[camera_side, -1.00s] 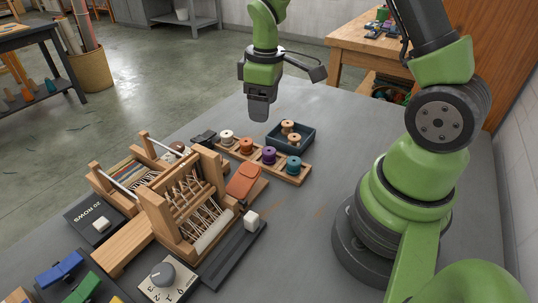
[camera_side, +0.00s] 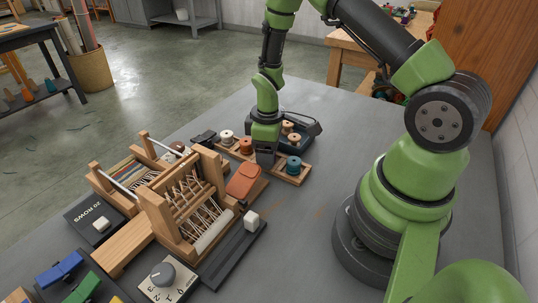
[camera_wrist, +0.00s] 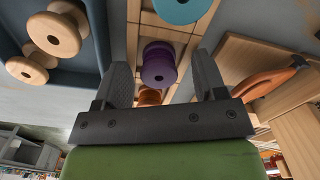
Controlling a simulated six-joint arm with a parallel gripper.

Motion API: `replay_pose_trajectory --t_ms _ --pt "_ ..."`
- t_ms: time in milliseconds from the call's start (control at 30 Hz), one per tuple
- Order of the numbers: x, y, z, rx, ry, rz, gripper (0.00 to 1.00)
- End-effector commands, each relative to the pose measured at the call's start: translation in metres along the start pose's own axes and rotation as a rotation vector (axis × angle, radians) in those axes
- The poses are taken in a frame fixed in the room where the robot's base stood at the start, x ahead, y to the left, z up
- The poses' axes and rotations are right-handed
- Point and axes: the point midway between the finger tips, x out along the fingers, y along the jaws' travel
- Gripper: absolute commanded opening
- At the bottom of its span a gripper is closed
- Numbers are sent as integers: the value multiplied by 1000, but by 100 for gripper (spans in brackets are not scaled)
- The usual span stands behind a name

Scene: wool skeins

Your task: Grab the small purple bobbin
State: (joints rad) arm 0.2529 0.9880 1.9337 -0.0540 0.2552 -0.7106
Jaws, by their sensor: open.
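In the wrist view the small purple bobbin (camera_wrist: 159,66) sits in a wooden rack (camera_wrist: 190,22), between the two fingers of my gripper (camera_wrist: 162,75). The fingers are open, one on each side of it, and a gap shows between them and the bobbin. In the side view my gripper (camera_side: 265,157) is low over the rack (camera_side: 290,178) and hides the purple bobbin. I cannot tell whether the fingers touch the rack.
A teal bobbin (camera_side: 293,165) and an orange bobbin (camera_side: 246,145) stand on either side in the rack, with a white one (camera_side: 227,136) further left. A dark tray (camera_side: 308,131) with wooden spools lies behind.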

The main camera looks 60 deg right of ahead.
Motion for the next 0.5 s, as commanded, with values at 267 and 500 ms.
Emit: replay_pose_trajectory --t_ms 267,500 --pt "2 0 0 0 2 1 58" --pt "1 0 0 0 1 1 12"
